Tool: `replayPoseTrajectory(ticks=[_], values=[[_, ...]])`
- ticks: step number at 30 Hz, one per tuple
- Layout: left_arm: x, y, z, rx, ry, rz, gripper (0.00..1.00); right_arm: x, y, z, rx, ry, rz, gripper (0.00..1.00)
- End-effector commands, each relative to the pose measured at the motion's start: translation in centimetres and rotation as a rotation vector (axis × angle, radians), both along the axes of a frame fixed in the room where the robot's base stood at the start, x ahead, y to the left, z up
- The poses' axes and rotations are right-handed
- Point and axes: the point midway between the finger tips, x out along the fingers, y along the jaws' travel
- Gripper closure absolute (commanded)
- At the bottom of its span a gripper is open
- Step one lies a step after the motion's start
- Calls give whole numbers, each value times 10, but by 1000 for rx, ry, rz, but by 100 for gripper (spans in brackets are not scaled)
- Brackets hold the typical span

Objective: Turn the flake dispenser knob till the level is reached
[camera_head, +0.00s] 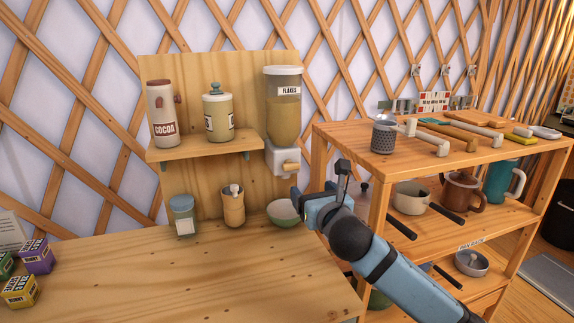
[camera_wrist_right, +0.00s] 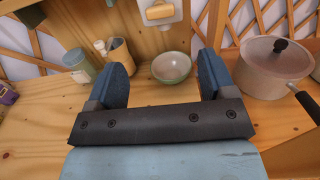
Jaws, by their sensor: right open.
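The flake dispenser (camera_head: 283,108) hangs on the wooden back panel. It has a clear container labelled FLAKES, partly filled with tan flakes, over a white base. Its wooden knob (camera_head: 290,167) sticks out at the front of the base and shows at the top of the right wrist view (camera_wrist_right: 159,12). A green bowl (camera_head: 283,212) stands on the counter below; its inside looks empty in the right wrist view (camera_wrist_right: 172,68). My right gripper (camera_head: 318,192) is open and empty, below and to the right of the knob, apart from it. My left gripper is out of view.
A shelf (camera_head: 205,146) holds a cocoa container (camera_head: 161,112) and a cream jar (camera_head: 218,116). A glass jar (camera_head: 183,215) and a wooden pot (camera_head: 233,206) stand left of the bowl. A rack (camera_head: 345,160) with cookware is at right.

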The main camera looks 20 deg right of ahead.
Motion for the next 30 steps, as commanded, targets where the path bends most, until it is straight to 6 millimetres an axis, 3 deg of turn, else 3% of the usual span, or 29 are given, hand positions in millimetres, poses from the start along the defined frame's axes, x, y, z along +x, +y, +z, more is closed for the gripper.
replayPoseTrajectory(ticks=[5,9,21,30], values=[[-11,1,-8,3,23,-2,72,17,0,0,0,-1,-2,23],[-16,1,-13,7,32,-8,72,44,2,0,3,0,-2,23],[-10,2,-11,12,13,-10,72,120,4,-1,2,1,-1,23],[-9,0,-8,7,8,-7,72,137,5,-1,0,1,-1,23]])
